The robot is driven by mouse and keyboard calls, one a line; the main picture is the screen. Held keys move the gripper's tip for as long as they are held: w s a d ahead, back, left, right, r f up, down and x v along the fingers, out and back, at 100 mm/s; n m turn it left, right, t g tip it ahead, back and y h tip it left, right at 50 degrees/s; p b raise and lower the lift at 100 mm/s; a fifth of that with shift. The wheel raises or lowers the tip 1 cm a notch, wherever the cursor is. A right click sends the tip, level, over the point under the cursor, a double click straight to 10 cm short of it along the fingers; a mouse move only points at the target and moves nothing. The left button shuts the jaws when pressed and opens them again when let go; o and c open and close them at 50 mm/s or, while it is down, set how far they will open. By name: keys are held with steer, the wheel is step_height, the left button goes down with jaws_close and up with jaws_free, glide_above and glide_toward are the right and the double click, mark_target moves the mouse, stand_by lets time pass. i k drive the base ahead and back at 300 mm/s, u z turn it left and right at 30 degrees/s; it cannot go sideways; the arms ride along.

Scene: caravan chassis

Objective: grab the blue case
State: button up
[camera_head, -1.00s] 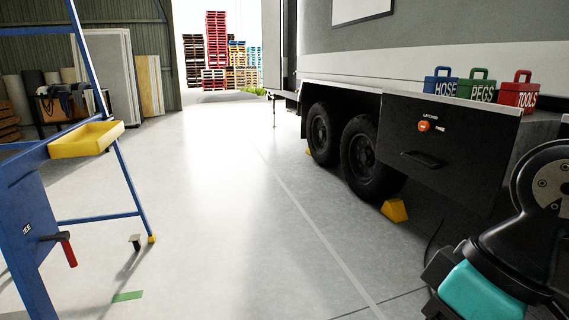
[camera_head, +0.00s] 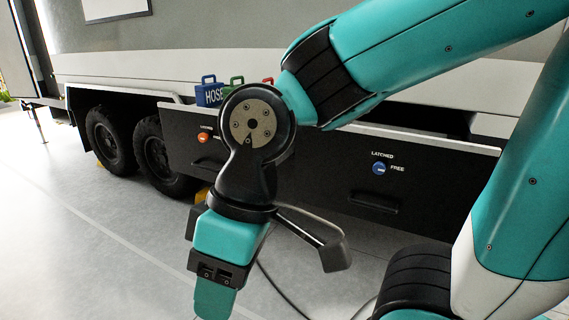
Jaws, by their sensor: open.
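The blue case (camera_head: 209,95), marked HOSE, stands upright on the ledge above the dark drawer fronts, at the left end of a row of cases. Its right side is close to my arm's wrist in the picture. My gripper (camera_head: 262,250) hangs below and to the right of the case, in front of the drawers. It points down, and its jaws are open and empty, apart from the case.
A green case (camera_head: 237,81) and a red case (camera_head: 268,80) are mostly hidden behind my arm. Drawer fronts carry an orange knob (camera_head: 203,137) and a blue knob (camera_head: 381,168) marked LATCHED and FREE. Clear floor lies left.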

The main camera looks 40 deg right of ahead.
mark_target(209, 95)
steer(key=z, duration=2.05)
steer(key=k, duration=0.35)
steer(key=u, duration=1.9)
steer(key=i, duration=0.85)
steer(key=u, duration=0.8)
steer(key=i, duration=1.25)
steer(key=z, duration=0.4)
steer(key=i, duration=0.8)
steer(key=z, duration=0.55)
